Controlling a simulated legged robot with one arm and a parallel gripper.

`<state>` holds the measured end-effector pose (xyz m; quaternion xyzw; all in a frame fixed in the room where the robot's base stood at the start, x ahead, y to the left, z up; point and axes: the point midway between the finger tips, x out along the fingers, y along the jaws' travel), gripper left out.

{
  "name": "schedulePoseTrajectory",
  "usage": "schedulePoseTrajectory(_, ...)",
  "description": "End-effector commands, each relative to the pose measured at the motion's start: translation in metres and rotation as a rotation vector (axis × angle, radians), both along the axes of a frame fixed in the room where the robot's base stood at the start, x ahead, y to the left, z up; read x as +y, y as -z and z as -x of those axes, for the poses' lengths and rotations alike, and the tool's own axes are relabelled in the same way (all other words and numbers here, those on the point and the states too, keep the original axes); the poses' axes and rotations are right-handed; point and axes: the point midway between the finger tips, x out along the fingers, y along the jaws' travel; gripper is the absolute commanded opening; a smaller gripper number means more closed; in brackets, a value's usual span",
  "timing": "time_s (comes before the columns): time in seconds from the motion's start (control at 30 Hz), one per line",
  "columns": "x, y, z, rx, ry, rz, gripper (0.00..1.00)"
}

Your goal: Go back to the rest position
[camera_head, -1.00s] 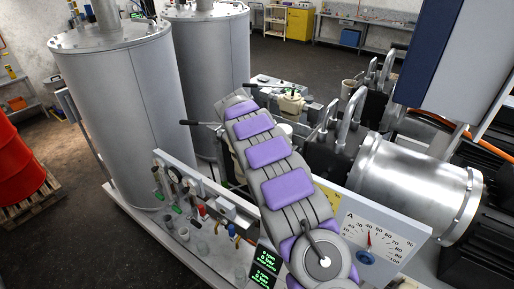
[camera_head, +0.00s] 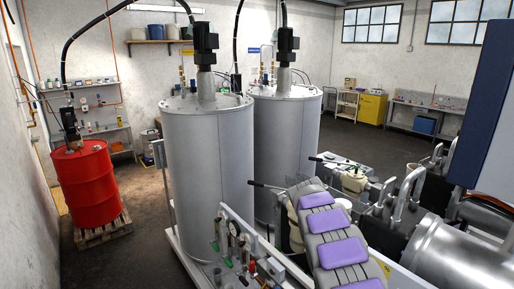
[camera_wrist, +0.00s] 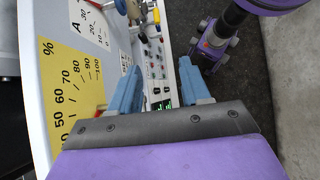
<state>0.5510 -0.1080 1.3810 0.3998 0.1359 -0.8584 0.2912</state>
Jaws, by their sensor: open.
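My gripper (camera_wrist: 157,82) shows in the wrist view, with its two blue-grey fingers spread apart and nothing between them. Beyond the fingers is a pale panel with switches and small green displays (camera_wrist: 162,104). A white and yellow gauge face (camera_wrist: 78,92) with percent marks lies close on the left. In the head view, my grey arm with purple pads rises from the bottom right over the machine. My gripper is hidden in that view.
Two tall grey tanks (camera_head: 209,160) stand mid-view in the head view. A red drum (camera_head: 88,188) stands on a wooden pallet (camera_head: 103,233) at left. A silver cylinder (camera_head: 452,257) and pipes crowd the right. Floor (camera_head: 345,143) is open behind the tanks.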

Motion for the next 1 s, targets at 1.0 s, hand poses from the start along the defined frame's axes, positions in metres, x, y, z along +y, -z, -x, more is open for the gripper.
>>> schedulePoseTrajectory(1.0, 0.010, 0.010, 0.111, -0.218, 0.233, 0.037, 0.47)
